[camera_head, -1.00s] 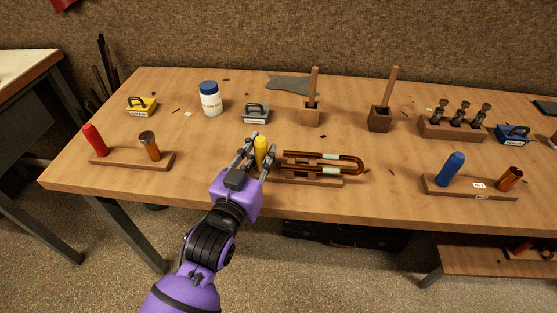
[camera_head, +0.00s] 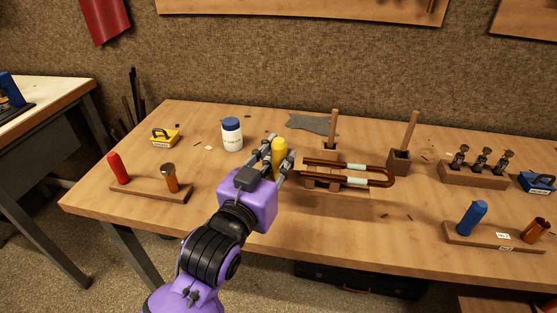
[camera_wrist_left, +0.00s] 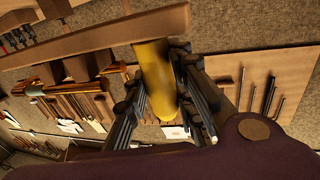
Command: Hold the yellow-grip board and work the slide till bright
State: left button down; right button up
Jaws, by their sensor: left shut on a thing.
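The yellow grip (camera_head: 280,147) stands upright at the left end of a wooden board (camera_head: 322,186). A U-shaped slide (camera_head: 386,179), dull brown copper with pale bands, lies along this board. My left gripper (camera_head: 278,156) is shut around the yellow grip, and the board appears raised above the table, with a shadow below it. In the left wrist view the yellow grip (camera_wrist_left: 153,68) sits between the fingers, with the board (camera_wrist_left: 95,37) crossing above. My gripper hides part of the board's left end. My right gripper is not in view.
A red-grip board (camera_head: 150,188) stands left, a blue-grip board (camera_head: 490,235) right. The front table strip is clear.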

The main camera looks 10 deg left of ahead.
pick_arm(q)
jog(key=shift+f, duration=4.75)
jog(key=shift+f, duration=0.15)
jog(key=c, duration=1.6)
grip_release()
jog(key=shift+o, duration=0.2)
grip_shut()
